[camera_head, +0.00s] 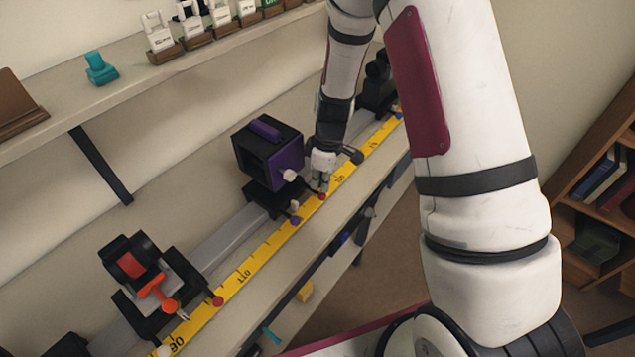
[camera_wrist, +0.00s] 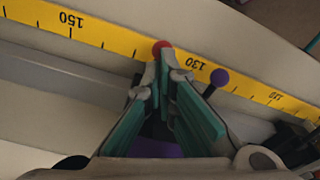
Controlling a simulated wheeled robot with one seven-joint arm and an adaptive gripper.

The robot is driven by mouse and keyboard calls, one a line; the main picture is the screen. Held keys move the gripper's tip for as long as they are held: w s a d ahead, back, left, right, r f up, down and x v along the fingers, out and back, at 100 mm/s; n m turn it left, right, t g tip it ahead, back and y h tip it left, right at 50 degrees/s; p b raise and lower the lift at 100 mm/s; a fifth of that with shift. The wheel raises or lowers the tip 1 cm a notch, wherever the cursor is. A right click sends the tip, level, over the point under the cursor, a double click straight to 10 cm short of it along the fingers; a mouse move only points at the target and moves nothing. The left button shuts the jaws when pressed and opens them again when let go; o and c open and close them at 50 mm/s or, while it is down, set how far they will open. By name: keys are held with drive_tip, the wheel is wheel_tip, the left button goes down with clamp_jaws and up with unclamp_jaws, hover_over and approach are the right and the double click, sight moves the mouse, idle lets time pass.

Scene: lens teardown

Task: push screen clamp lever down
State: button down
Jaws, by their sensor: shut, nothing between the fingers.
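A black and purple box (camera_head: 283,165) stands on a carriage on the rail in the head view. A red ball-ended lever (camera_head: 322,197) is beside it, over the yellow scale; its red ball shows in the wrist view (camera_wrist: 162,47) by the fingertips. I cannot tell for sure which lever belongs to the screen. My gripper (camera_head: 320,184) is shut and empty, pointing down just right of the box. In the wrist view its tips (camera_wrist: 164,66) are close to the red ball; contact is unclear. A purple ball (camera_wrist: 219,77) is right of the tips, also in the head view (camera_head: 296,220).
A yellow scale (camera_head: 262,252) runs along the rail (camera_head: 225,240). A black holder with a red part (camera_head: 130,265) stands at the lower left. A dark unit (camera_head: 378,85) stands beyond my gripper. A shelf (camera_head: 85,115) with small items runs along the wall.

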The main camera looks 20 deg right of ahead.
drive_tip(key=shift+s+d+r+p, duration=0.25)
drive_tip(key=shift+s+d+p, duration=0.15)
drive_tip(key=shift+d, duration=0.25)
drive_tip(key=shift+s+d+r+p, duration=0.25)
drive_tip(key=shift+s+d, duration=0.25)
drive_tip(key=shift+d, duration=0.1)
drive_tip(key=shift+r, duration=0.1)
wheel_tip(320, 180, up, 12)
drive_tip(key=shift+s+d, duration=0.3)
drive_tip(key=shift+d, duration=0.15)
